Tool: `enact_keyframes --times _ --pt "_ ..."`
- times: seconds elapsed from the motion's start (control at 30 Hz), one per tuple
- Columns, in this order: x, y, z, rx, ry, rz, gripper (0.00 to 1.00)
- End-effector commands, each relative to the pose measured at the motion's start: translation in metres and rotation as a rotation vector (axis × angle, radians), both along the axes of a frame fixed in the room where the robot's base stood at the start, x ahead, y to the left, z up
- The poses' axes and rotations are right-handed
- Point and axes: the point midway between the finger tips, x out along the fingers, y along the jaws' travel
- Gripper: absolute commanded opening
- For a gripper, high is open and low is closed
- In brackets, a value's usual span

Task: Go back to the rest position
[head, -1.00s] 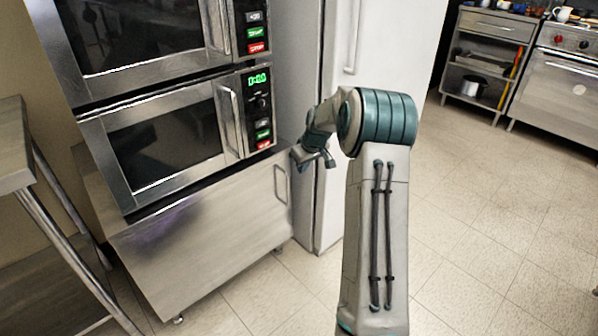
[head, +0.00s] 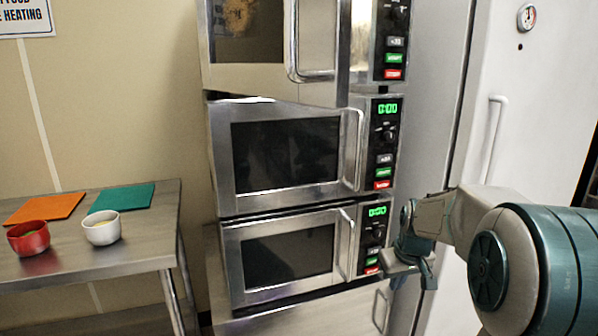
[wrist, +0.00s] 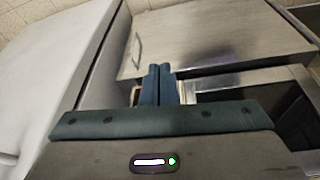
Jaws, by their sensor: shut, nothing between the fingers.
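My gripper (head: 410,272) hangs in front of the right side of the lowest microwave (head: 290,258) in the head view, near its control panel. In the wrist view the two dark teal fingers of my gripper (wrist: 158,82) are together with nothing between them. My arm is bent, and its large teal joint fills the lower right of the head view. I cannot tell whether the gripper touches the microwave.
Two more microwaves, a middle one (head: 285,155) and a top one (head: 265,75), are stacked above. A white fridge (head: 525,110) stands at right. A steel table (head: 150,220) at left holds a red bowl (head: 29,240), a white bowl (head: 101,230) and coloured mats.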

Motion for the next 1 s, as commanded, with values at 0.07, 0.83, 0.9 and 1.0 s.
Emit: enact_keyframes --times 0.07,0.83,0.9,1.0 --pt "-0.030 0.018 0.043 -0.008 0.005 -0.015 0.00" --pt "-0.247 0.081 0.154 0.032 0.045 -0.194 0.00" --pt "-0.248 0.081 0.153 0.033 0.046 -0.196 0.00" --pt "-0.248 0.081 0.152 0.033 0.046 -0.196 0.00"
